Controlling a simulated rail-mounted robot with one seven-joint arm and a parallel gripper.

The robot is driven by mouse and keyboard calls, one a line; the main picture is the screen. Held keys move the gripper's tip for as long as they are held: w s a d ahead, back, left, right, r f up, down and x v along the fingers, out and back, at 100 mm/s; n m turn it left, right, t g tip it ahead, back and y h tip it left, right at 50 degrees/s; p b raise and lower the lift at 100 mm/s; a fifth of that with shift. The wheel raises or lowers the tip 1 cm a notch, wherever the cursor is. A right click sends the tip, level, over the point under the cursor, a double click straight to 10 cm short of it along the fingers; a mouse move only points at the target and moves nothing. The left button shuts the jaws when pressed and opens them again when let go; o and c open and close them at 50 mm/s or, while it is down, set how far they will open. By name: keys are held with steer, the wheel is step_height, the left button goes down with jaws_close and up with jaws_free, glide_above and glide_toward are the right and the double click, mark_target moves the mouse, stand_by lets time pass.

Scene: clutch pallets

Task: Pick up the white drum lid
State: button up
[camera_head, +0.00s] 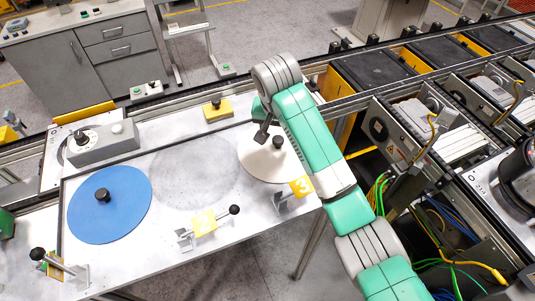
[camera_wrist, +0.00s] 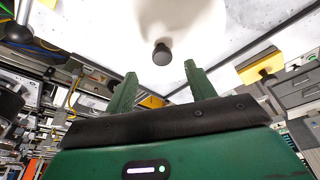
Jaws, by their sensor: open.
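The white drum lid (camera_head: 262,163) is a pale disc with a black knob (camera_head: 277,142). It lies flat at the right end of the light worktable. In the wrist view the lid (camera_wrist: 180,22) fills the upper middle, with its black knob (camera_wrist: 162,54) between and just beyond my two green fingertips. My gripper (camera_wrist: 158,74) is open and empty, with a finger on either side of the knob's line. In the head view my gripper (camera_head: 262,136) is over the lid, just left of the knob. My arm hides part of the lid's right side.
A blue lid (camera_head: 125,214) with a black knob lies at the table's left. A bare round grey area (camera_head: 195,172) is between the lids. Yellow number tags (camera_head: 301,186) and ball-ended levers (camera_head: 234,210) line the front edge. A yellow block (camera_head: 217,111) stands behind.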

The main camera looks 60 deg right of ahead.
mark_target(278, 139)
steer(key=shift+x, duration=1.25)
steer(key=x, duration=0.1)
steer(key=p+x, duration=0.1)
steer(key=x, duration=0.3)
steer(key=shift+w+d, duration=0.2)
steer(key=shift+d, duration=0.15)
steer(key=c, duration=1.2)
